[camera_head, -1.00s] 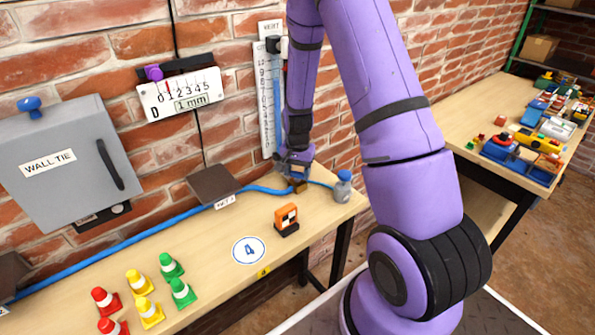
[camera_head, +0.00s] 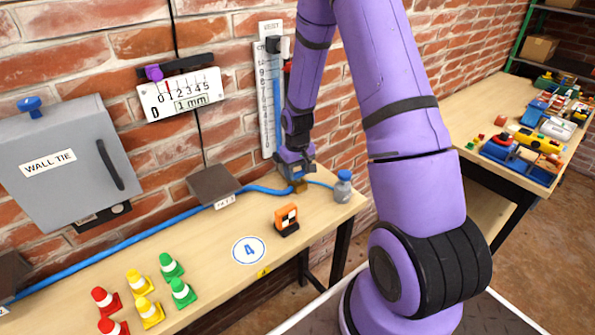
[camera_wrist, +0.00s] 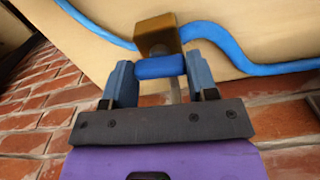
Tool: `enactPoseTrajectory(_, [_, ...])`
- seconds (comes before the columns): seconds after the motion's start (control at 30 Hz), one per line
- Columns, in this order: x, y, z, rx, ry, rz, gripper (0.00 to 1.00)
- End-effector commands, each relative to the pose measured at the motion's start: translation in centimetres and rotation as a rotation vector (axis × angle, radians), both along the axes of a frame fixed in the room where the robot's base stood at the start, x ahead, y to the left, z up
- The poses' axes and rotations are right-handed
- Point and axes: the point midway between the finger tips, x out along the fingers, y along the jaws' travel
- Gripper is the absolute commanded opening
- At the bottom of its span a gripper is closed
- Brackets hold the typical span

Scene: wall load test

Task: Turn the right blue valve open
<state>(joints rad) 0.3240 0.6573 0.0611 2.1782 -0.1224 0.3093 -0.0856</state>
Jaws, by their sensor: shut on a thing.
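The right blue valve is a brass block (camera_wrist: 157,38) with a blue handle (camera_wrist: 158,67) in the wrist view. The handle lies across between the two blue-grey fingers of my gripper (camera_wrist: 159,70), which is shut on it. In the head view my gripper (camera_head: 296,170) reaches down to the brass block (camera_head: 299,187) near the right end of the wooden bench (camera_head: 215,260). The handle is hidden there by the gripper. The blue hose (camera_head: 130,233) runs to the valve from the left and also shows in the wrist view (camera_wrist: 230,52).
A grey-blue bottle (camera_head: 343,187) stands just right of the valve. An orange marker block (camera_head: 287,220) and several cones (camera_head: 150,311) sit on the bench. A scale board (camera_head: 269,100) and dial plate (camera_head: 180,96) hang on the brick wall. A grey WALL TIE box (camera_head: 60,165) is at left.

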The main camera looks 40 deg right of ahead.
Motion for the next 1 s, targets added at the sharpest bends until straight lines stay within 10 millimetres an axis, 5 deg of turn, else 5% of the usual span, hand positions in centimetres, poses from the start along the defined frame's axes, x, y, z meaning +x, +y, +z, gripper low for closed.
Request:
enactPoseTrajectory(0.8, [0.07, -0.02, 0.04, -0.001, -0.002, 0.125, 0.29])
enactPoseTrajectory(0.83, [0.07, -0.02, 0.04, -0.001, -0.002, 0.125, 0.55])
enactPoseTrajectory(0.93, [0.06, -0.01, 0.04, -0.001, -0.002, 0.124, 0.78])
enactPoseTrajectory(1.0, [0.05, -0.01, 0.03, -0.001, -0.001, 0.124, 0.79])
